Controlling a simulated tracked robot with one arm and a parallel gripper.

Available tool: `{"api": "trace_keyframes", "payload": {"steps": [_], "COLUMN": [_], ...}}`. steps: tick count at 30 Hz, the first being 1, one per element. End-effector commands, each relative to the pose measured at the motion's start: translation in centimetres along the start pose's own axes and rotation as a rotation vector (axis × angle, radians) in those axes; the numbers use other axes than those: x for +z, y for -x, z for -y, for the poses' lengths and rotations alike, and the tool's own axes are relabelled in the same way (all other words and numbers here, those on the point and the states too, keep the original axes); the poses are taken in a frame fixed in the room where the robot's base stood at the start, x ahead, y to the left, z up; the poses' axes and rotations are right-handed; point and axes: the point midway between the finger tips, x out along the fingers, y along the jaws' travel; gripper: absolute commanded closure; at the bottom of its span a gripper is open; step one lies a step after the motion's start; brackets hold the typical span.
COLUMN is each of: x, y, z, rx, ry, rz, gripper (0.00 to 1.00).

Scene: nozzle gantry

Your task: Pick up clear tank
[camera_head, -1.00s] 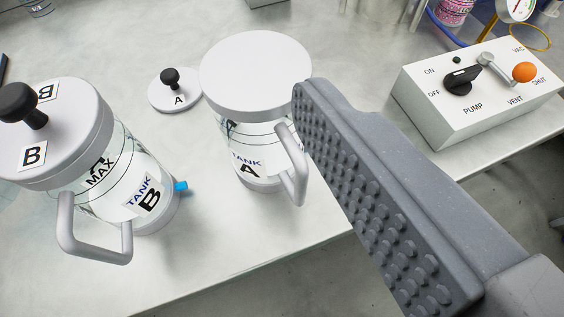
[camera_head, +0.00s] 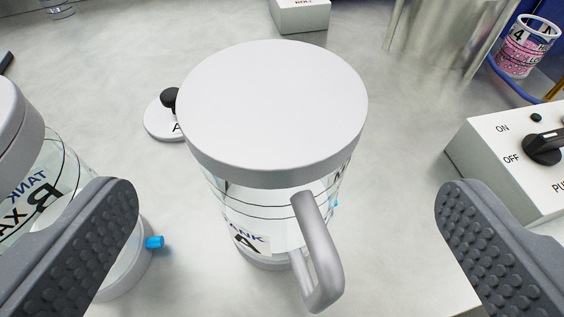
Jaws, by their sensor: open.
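The clear tank A (camera_head: 285,210) stands upright on the pale bench in the middle of the view. It has a wide grey-white top (camera_head: 272,105), a blank upper face and a grey handle (camera_head: 322,255) on its near side. My gripper (camera_head: 287,205) is open and empty, with one studded finger on each side of the tank. A gap shows between each finger and the tank. A second clear tank, tank B (camera_head: 45,185), is partly cut off at the left edge and partly hidden by the left finger.
A small lid with a black knob, marked A (camera_head: 160,122), lies behind tank A at the left. A pump control box (camera_head: 510,150) stands at the right. A metal vessel (camera_head: 440,35) and a white box (camera_head: 300,15) are at the back.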

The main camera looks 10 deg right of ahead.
Motion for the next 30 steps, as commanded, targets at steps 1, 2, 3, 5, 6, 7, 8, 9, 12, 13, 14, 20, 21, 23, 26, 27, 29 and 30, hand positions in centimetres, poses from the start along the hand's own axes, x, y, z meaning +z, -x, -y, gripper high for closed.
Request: {"api": "trace_keyframes", "payload": {"steps": [1,2,3,5,6,7,8,9,12,13,14,20,21,23,26,27,29,30], "x": [0.1,0.1,0.2,0.2,0.2,0.2,0.1,0.1,-0.1,-0.2,-0.3,-0.3,-0.3,-0.5,-0.5,-0.5,-0.5,-0.5], "y": [-0.7,-1.1,-1.5,-1.9,-2.0,-2.1,-2.2,-2.3,-3.0,-3.2,-3.5,-6.0,-6.5,-6.9,-7.2,-7.2,-7.2,-7.2], "z": [0.0,0.0,0.0,0.0,0.0,0.0,0.0,0.1,0.2,0.3,0.3,0.7,0.7,0.7,0.7,0.7,0.7,0.7], "rx": [0.001,0.001,0.001,0.001,0.001,0.001,0.000,0.000,0.000,0.000,0.000,-0.001,-0.001,-0.002,-0.002,-0.002,-0.002,-0.002], "ry": [0.000,0.001,0.002,0.003,0.003,0.003,0.003,0.003,0.002,0.001,0.001,0.002,0.002,0.002,0.003,0.003,0.003,0.003], "rz": [0.001,0.002,0.003,0.003,0.003,0.003,0.003,0.002,0.000,-0.001,-0.002,0.004,0.003,0.002,0.001,0.001,0.001,0.001], "gripper": [0.05,0.05,0.05,0.05,0.05,0.05,0.05,0.05,0.05,0.05,0.05,0.05,0.05,0.05,0.05,0.05,0.05,0.05]}}
